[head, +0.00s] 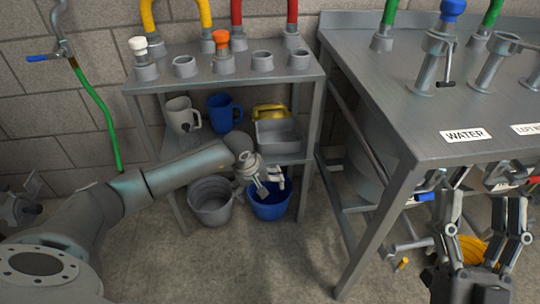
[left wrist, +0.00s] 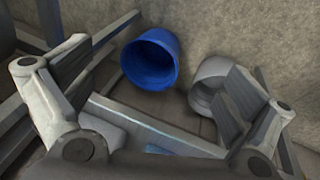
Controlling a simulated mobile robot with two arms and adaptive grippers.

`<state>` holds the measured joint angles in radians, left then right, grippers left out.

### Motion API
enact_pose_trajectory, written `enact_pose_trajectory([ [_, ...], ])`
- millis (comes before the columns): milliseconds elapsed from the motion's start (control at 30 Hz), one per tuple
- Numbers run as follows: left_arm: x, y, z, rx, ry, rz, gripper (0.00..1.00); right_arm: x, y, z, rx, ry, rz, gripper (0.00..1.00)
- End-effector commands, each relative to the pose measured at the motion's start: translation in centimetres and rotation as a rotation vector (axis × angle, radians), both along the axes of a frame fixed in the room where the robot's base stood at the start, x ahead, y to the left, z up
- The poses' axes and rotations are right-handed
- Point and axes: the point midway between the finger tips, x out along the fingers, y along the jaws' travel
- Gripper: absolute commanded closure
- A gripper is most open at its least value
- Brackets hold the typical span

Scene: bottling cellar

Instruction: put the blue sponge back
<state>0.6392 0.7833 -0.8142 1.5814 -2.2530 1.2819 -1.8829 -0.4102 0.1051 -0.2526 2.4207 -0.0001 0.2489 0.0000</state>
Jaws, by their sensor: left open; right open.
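I cannot make out a blue sponge for certain in either view; a small blue patch (left wrist: 157,150) near the bottom of the left wrist view is too little to name. My left gripper (head: 268,183) is open and empty in front of the rack, above the blue bucket (head: 270,208). The same bucket shows in the left wrist view (left wrist: 150,62), beyond the open fingers. My right gripper (head: 487,215) is open at the lower right, in front of the workbench.
A grey bucket (head: 210,201) stands left of the blue one. The rack (head: 160,84) holds a grey mug (head: 180,113), a blue mug (head: 221,110), a grey tray (head: 280,134) and a yellow item (head: 269,111). The workbench (head: 385,95) stands right.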

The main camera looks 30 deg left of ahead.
Motion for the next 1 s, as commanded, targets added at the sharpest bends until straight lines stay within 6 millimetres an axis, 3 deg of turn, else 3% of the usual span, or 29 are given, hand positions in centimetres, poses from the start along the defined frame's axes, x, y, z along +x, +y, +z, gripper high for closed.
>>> enact_pose_trajectory([
  [33, -1.8, -4.8, -0.7, -0.152, 0.037, 0.026, 0.00, 0.0, 0.0, 0.0, 0.000, 0.000, 0.000, 0.36],
  [100, -4.4, -11.4, -0.3, -0.393, 0.113, 0.097, 0.00, 0.0, 0.0, 0.0, 0.000, -0.001, 0.000, 0.36],
  [200, -8.3, -19.8, 2.5, -0.734, 0.274, 0.224, 0.00, 0.0, 0.0, 0.0, 0.000, -0.001, 0.000, 0.36],
  [300, -11.9, -26.2, 7.0, -1.048, 0.493, 0.367, 0.00, 0.0, 0.0, 0.0, 0.000, -0.001, 0.000, 0.36],
  [400, -14.9, -30.2, 12.7, -1.328, 0.764, 0.519, 0.00, 0.0, 0.0, 0.0, 0.000, -0.001, 0.000, 0.36],
  [500, -16.8, -32.0, 18.8, -1.567, 1.089, 0.671, 0.00, 0.0, 0.0, 0.0, 0.000, -0.001, 0.000, 0.36],
  [567, -17.4, -32.0, 22.4, -1.686, 1.307, 0.757, 0.00, 0.0, 0.0, 0.0, 0.001, -0.002, 0.000, 0.36],
  [700, -17.8, -29.6, 29.3, -1.874, 1.885, 0.924, 0.00, 0.0, 0.0, 0.0, 0.001, -0.002, 0.000, 0.36],
  [767, -17.5, -27.8, 31.5, -1.908, 2.162, 0.973, 0.00, 0.0, 0.0, 0.0, 0.001, -0.002, 0.000, 0.36],
  [800, -17.3, -26.5, 32.7, 1.849, -2.282, -0.962, 0.00, 0.0, 0.0, 0.0, 0.001, -0.003, 0.000, 0.36],
  [900, -16.7, -22.7, 34.6, 1.424, -2.213, -0.771, 0.00, 0.0, 0.0, 0.0, 0.001, -0.003, 0.000, 0.36],
  [1000, -16.3, -19.4, 35.3, 1.069, -2.136, -0.591, 0.00, 0.0, 0.0, 0.0, 0.001, -0.003, 0.000, 0.36],
])
